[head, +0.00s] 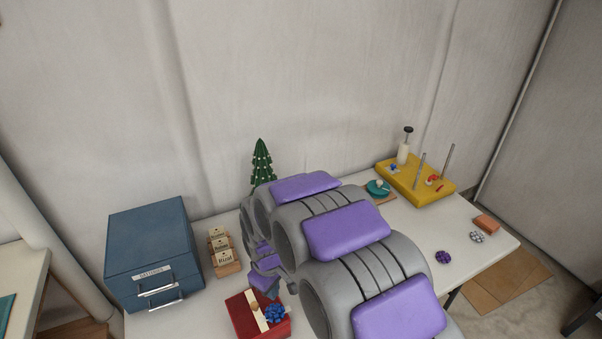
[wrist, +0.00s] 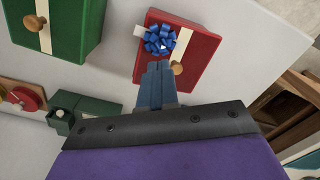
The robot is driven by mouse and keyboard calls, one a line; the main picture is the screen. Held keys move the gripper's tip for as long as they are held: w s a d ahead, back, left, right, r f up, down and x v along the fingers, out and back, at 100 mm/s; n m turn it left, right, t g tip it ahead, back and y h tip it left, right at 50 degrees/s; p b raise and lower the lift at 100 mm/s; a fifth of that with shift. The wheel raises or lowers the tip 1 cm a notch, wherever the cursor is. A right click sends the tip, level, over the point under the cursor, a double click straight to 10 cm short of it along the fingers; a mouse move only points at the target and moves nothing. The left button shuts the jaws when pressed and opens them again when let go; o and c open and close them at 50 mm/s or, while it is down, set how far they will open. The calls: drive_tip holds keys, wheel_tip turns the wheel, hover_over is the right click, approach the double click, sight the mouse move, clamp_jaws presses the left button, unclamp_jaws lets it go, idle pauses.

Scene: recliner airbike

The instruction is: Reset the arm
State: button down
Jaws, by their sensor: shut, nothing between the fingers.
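My arm, grey with purple pads, reaches over the white table (head: 480,262) in the head view. In the wrist view my gripper (wrist: 158,68) shows as two blue fingers shut together, with nothing between them. The fingers point toward a red box (wrist: 190,62) with a cream stripe, a wooden knob and a blue bow (wrist: 161,42). The fingertips appear just below the bow; I cannot tell whether they touch the box. In the head view the red box (head: 243,318) lies at the front of the table, partly cut off by my arm.
A blue drawer cabinet (head: 150,245) stands at the left, beside a wooden card rack (head: 226,268). A small green tree (head: 262,165) stands behind my arm. A yellow pegged base (head: 415,183) is at the back right. A green box (wrist: 62,28) shows in the wrist view.

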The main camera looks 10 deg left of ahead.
drive_tip(key=s+d+r+m, duration=0.3)
drive_tip(key=s+d+r, duration=0.2)
drive_tip(key=d, duration=0.2)
drive_tip(key=s+d+r+m+g, duration=0.1)
drive_tip(key=s+d+r+m, duration=0.2)
drive_tip(key=s+d+r, duration=0.35)
drive_tip(key=s+d+r+m, duration=0.2)
drive_tip(key=s+d+r, duration=0.15)
drive_tip(key=d, duration=0.55)
drive_tip(key=s+d+r+m, duration=0.1)
drive_tip(key=s+d+m, duration=0.3)
drive_tip(key=s, duration=0.7)
drive_tip(key=shift+s+g, duration=0.4)
